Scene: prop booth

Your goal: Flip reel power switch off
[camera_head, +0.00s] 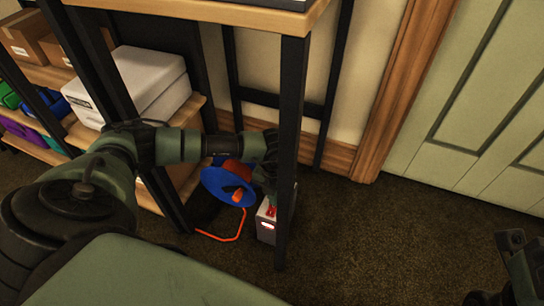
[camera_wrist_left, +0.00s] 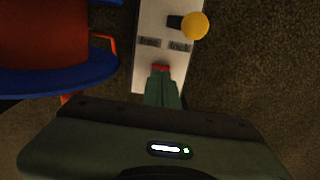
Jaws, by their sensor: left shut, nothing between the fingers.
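The reel (camera_head: 228,186), with blue flanges and an orange-red core, stands on the carpet under the table. Beside it is a pale grey power box (camera_head: 266,234) with a small red switch (camera_head: 271,211). In the left wrist view the box's panel (camera_wrist_left: 150,20) shows two dark labels and a yellow-ended lever (camera_wrist_left: 194,26). My left gripper (camera_wrist_left: 161,84) is shut and empty, its tips at the red switch (camera_wrist_left: 160,68) and partly covering it; the switch's position cannot be told. My right gripper (camera_head: 515,262) is partly visible at the right edge; its jaws are unclear.
A dark table leg (camera_head: 288,150) stands close in front of my left gripper. Shelves (camera_head: 192,108) with white boxes (camera_head: 140,80) and cardboard boxes (camera_head: 25,38) are at the left. Carpet (camera_head: 400,235) is clear toward the green door (camera_head: 480,110).

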